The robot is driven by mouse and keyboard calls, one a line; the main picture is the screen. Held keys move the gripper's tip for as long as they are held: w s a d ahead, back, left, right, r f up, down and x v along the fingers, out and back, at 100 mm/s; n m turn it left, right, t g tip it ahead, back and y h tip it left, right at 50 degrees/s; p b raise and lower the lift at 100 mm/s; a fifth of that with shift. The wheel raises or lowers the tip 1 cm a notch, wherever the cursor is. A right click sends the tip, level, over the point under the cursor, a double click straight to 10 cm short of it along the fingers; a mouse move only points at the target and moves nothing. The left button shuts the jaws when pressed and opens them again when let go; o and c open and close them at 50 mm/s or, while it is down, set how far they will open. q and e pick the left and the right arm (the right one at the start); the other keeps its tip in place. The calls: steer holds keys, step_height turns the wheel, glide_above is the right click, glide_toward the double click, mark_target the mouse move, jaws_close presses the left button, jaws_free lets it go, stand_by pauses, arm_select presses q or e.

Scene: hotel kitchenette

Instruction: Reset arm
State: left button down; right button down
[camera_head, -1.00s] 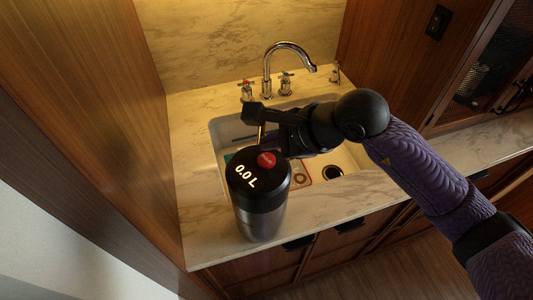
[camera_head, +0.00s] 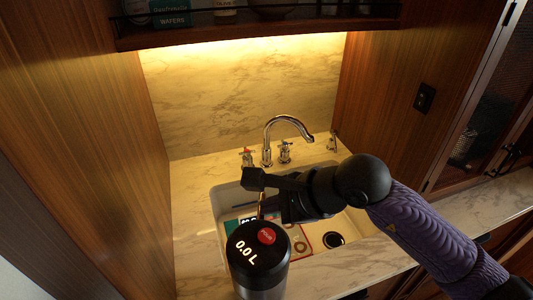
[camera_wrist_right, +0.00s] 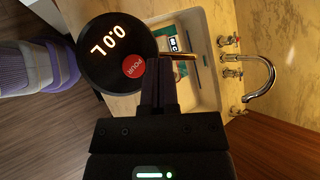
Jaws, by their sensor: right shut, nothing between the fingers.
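My right gripper (camera_head: 256,190) is shut and empty. It hangs over the near left part of the sink, just beyond the dispenser's lid. The dispenser (camera_head: 262,252) is a dark cylinder with a black lid, a lit "0.0 L" readout and a red POUR button. It stands upright on the counter in front of the sink, its lower part cut off by the head view's edge. In the right wrist view the shut fingers (camera_wrist_right: 158,82) are close to the lid (camera_wrist_right: 112,55) and its thin spout; whether they touch is unclear. My left gripper is in neither current view.
The white sink (camera_head: 222,200) holds a teal item and a red-edged item, partly hidden by my arm. A chrome faucet (camera_head: 288,122) with cross handles stands behind it. A shelf (camera_head: 250,33) with goods crosses above. Wooden panels (camera_head: 75,130) close the left side.

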steer(key=s+a+r+m+g+y, duration=0.1)
steer(key=s+a+r+m+y, duration=0.2)
steer(key=s+a+r+y, duration=0.25)
steer(key=w+d+r+m+t+y, duration=0.1)
steer(key=d+r+m+t+y, duration=0.2)
steer(key=m+t, duration=0.45)
steer(key=w+d+r+m+t+y, duration=0.15)
steer(key=r+m+t, duration=0.35)
steer(key=m, duration=0.6)
steer(key=d+f+m+h, duration=1.55)
steer(key=m+h, duration=0.45)
steer(key=m, duration=0.7)
steer(key=s+f+m+g+y, duration=0.2)
steer(key=s+f+m+g, duration=0.4)
steer(key=s+f+g, duration=0.7)
steer(key=s+f+g+b, duration=0.15)
steer(key=f+b, duration=0.25)
steer(key=f, duration=1)
steer(key=s+f+b, duration=0.3)
steer(key=f+b, duration=0.2)
steer(key=f, duration=0.9)
steer(key=s+d+f+g+b, duration=0.1)
steer(key=s+f+b, duration=0.6)
steer(key=s+f, duration=0.7)
step_height(320, 180, down, 5)
steer(key=shift+s+d+r, duration=0.1)
steer(key=shift+s+d, duration=0.2)
steer(key=shift+d, duration=0.5)
